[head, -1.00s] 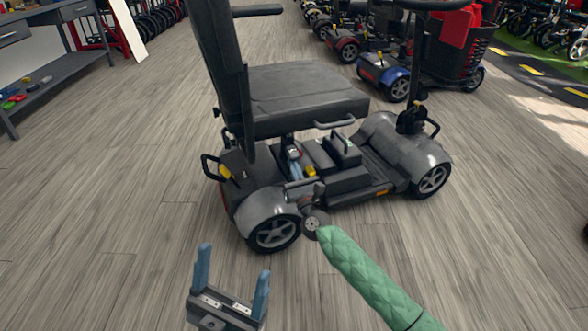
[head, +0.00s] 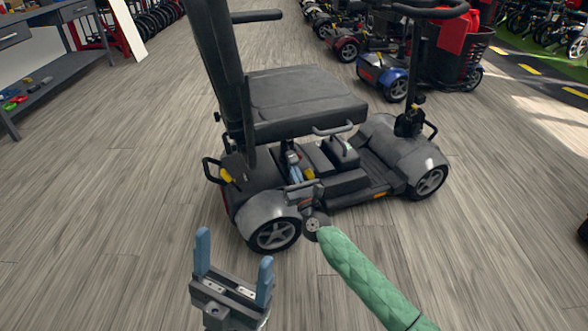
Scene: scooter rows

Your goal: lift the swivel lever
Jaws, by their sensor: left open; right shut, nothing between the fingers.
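A dark grey mobility scooter stands in the middle of the head view, its seat (head: 305,95) on a post. A thin grey bar-shaped lever (head: 333,129) shows at the seat's lower near edge; I cannot be sure that it is the swivel lever. My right gripper (head: 294,168), at the end of the green-sleeved arm, is shut and empty. Its blue fingers are under the seat, near the post and left of the bar. Contact cannot be made out. My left gripper (head: 234,262) is open and empty, in front of the scooter's near wheel (head: 274,235).
The scooter's armrest (head: 257,16) and steering column (head: 412,80) rise above the seat. More scooters (head: 375,70) stand in a row behind. A grey workbench (head: 60,70) is at the left. The wooden floor (head: 110,200) on the left is clear.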

